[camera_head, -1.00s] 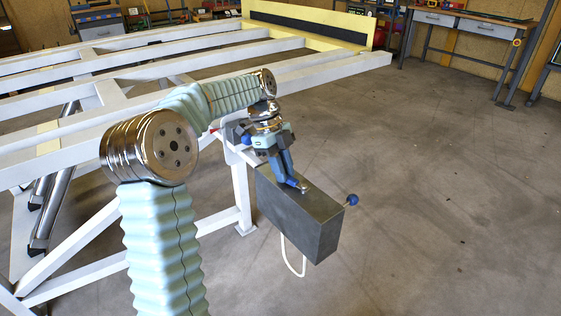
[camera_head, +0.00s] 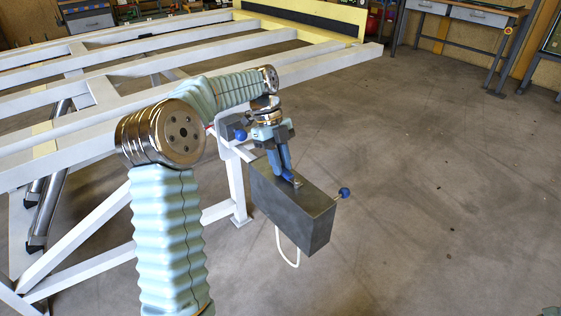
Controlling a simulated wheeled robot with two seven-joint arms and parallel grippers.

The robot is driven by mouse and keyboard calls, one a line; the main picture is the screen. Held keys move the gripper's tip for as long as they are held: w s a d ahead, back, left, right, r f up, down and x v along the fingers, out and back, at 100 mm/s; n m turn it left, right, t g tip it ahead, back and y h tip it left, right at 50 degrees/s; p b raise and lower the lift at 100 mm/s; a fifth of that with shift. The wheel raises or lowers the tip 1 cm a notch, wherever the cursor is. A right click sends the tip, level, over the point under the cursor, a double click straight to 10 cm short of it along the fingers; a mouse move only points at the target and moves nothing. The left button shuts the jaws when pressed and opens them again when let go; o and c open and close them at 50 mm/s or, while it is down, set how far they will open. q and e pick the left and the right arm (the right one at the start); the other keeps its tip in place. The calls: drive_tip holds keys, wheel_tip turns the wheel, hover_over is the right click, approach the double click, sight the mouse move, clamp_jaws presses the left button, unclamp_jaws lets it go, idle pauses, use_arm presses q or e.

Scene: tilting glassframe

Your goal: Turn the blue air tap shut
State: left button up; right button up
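The control box (camera_head: 292,215) is a dark grey block on the white frame's near corner. A blue ball knob (camera_head: 345,193) stands out on a short stem at its right end. Another blue ball knob (camera_head: 240,135) shows behind the box, by the frame. I cannot tell which blue part is the air tap. My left gripper (camera_head: 288,176) points down with its blue fingers at the top of the box, close to a small silver fitting (camera_head: 298,183). The fingers look close together, and whether they hold anything is hidden. My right gripper is out of view.
The large white frame (camera_head: 185,70) with parallel beams fills the left and back. A white hose loop (camera_head: 287,252) hangs under the box. A workbench (camera_head: 470,20) stands at the back right. The concrete floor (camera_head: 430,190) on the right is clear.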

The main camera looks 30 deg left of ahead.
use_arm(q)
drive_tip(key=o, duration=0.5)
drive_tip(key=shift+c, duration=0.2)
drive_tip(key=p+v, duration=0.2)
drive_tip(key=v, duration=1.2)
drive_tip(key=shift+p, duration=0.3)
drive_tip(key=shift+d, duration=0.1)
